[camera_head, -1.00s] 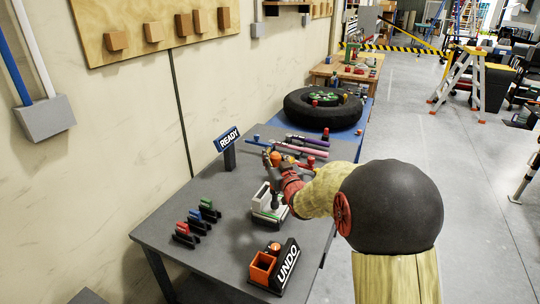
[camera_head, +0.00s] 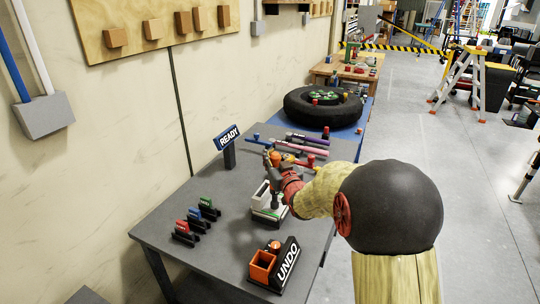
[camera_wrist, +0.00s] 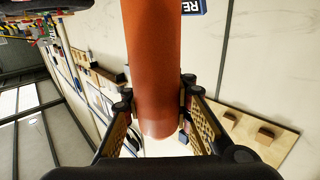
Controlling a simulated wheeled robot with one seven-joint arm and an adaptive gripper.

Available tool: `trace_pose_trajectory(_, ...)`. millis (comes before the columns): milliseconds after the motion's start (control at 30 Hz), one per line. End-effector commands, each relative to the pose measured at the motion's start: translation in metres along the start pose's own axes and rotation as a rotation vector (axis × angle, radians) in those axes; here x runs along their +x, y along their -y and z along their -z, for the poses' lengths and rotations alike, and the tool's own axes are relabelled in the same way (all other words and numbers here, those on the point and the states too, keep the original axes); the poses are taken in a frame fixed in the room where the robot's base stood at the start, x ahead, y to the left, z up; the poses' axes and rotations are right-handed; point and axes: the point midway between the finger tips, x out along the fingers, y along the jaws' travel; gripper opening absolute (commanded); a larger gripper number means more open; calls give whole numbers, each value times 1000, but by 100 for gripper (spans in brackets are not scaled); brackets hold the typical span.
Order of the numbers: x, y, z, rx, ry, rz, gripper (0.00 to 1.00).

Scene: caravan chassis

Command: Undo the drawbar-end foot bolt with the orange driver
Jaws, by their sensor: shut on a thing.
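The orange driver (camera_wrist: 152,70) stands as a thick orange-red cylinder between the two fingers of my gripper (camera_wrist: 160,112) in the wrist view. The fingers are shut on it from both sides. In the head view my gripper (camera_head: 274,165) is above a small white and green fixture (camera_head: 262,212) on the grey bench, with the driver's orange end (camera_head: 276,158) showing at the fingers. A dark upright part (camera_head: 275,199) is just below, at the fixture. I cannot tell whether it touches the driver. The foot bolt itself cannot be made out.
An UNDO block (camera_head: 287,263) with an orange bin (camera_head: 262,266) is at the bench's near end. Red, blue and green pieces (camera_head: 195,222) stand in dark holders at left. A READY sign (camera_head: 228,140) stands behind. Coloured rods (camera_head: 305,145) and a tyre (camera_head: 322,108) are beyond.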

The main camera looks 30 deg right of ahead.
Motion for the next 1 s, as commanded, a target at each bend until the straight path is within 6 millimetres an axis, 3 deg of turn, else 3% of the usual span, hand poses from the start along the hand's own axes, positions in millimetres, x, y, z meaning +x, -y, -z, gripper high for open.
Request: trace_pose_trajectory(1000,0,0,-11,-1,-5,0,0)
